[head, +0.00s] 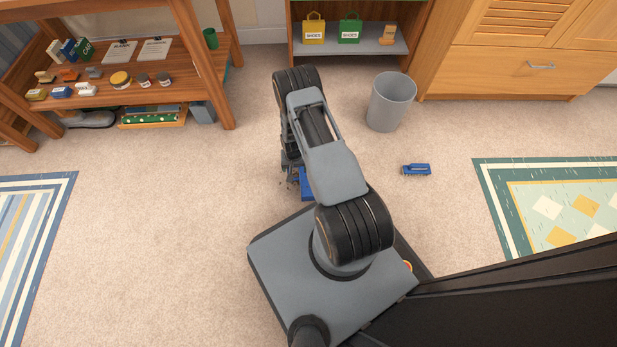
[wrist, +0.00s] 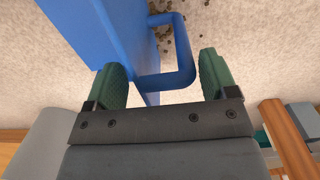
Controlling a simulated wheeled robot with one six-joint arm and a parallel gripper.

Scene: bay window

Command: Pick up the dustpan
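The dustpan (head: 306,185) is blue and lies on the carpet beside my base, partly hidden by my arm in the head view. In the wrist view the dustpan (wrist: 95,30) fills the upper left, and its loop-shaped handle (wrist: 183,50) reaches down between my fingers. My gripper (wrist: 162,75) is open, with one green finger on each side of the lower part of the handle. The left finger is close to the dustpan's body; whether it touches is unclear. In the head view my gripper is mostly hidden behind my arm.
Dark crumbs (wrist: 165,30) lie on the carpet by the handle. A grey bin (head: 391,102) and a small blue labelled item (head: 416,169) stand to the right. A wooden shelf unit (head: 215,85) is at the left. Carpet between it and my base is clear.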

